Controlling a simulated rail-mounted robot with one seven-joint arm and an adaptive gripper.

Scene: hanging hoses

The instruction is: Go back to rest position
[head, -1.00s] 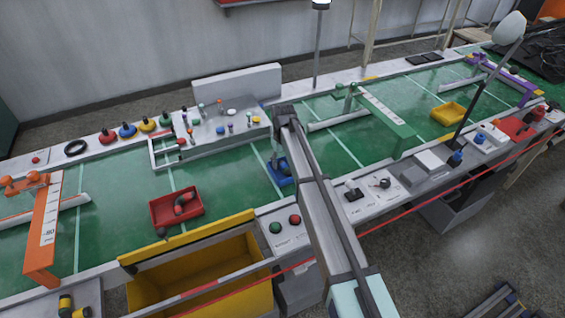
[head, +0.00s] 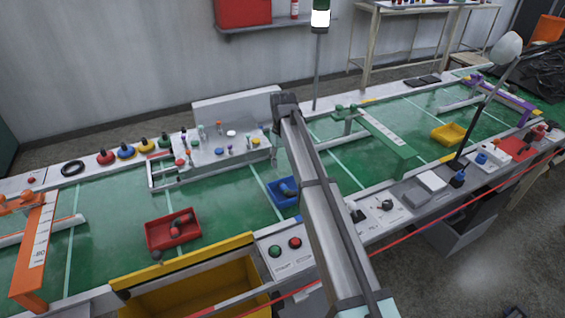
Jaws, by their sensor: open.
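My arm reaches up from the bottom of the head view over the front edge of the green table (head: 225,215). Its raised joint stands above the middle of the table, between the grey fixture board and the green gantry. My gripper cannot be made out; the arm hides the area behind it. A blue bin (head: 275,198) sits just left of the arm with a dark object in it. A red bin (head: 150,240) with dark and reddish pieces stands farther left.
An orange gantry (head: 33,258) stands at left and a green gantry (head: 385,135) right of the arm. A yellow bin (head: 440,131) is farther right. A lamp post (head: 317,70) rises behind. A large yellow container (head: 195,290) and a red cord (head: 430,215) are in front.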

